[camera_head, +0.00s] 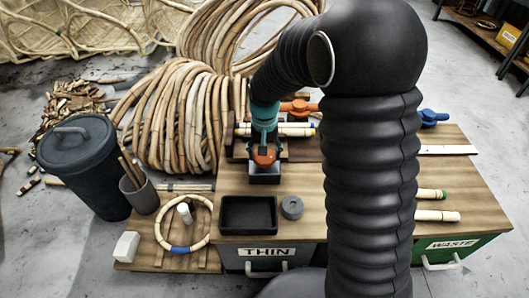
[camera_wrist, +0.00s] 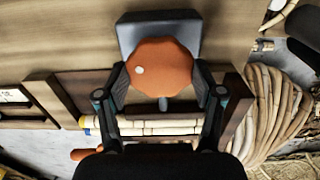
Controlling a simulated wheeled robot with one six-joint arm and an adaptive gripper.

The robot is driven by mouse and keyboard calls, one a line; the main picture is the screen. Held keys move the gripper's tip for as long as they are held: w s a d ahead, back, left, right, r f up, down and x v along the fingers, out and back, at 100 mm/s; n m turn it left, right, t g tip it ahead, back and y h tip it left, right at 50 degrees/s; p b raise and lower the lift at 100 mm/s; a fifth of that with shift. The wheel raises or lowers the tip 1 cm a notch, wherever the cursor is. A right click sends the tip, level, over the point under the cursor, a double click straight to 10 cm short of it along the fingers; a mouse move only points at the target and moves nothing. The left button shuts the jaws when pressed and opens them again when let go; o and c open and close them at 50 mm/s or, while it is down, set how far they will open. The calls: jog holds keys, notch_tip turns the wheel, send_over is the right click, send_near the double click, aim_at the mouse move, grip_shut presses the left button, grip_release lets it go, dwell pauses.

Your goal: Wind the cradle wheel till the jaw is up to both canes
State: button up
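The cradle wheel is an orange scalloped knob with a white dot (camera_wrist: 160,68), beside a dark grey block (camera_wrist: 185,30). My gripper (camera_wrist: 160,80) has one finger on each side of the wheel, the pads seeming to touch its rim. In the head view my gripper (camera_head: 264,150) is over the orange wheel, which is mostly covered. Two pale canes (camera_wrist: 160,127) lie side by side in the cradle behind the wheel, with yellow marks near one end. They also show in the head view (camera_head: 297,129). A short shaft runs from the wheel toward the canes. The jaw and any gap are not clear.
A black tray (camera_head: 248,229) and grey round piece (camera_head: 291,207) are on the bench front. A cane ring (camera_head: 205,236) lies left. An orange-handled clamp (camera_head: 299,106) stands behind the canes; a blue-handled one (camera_head: 432,116) stands right. My arm hides the bench's middle right.

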jog(key=shift+o, duration=1.4)
notch_tip(320, 180, up, 12)
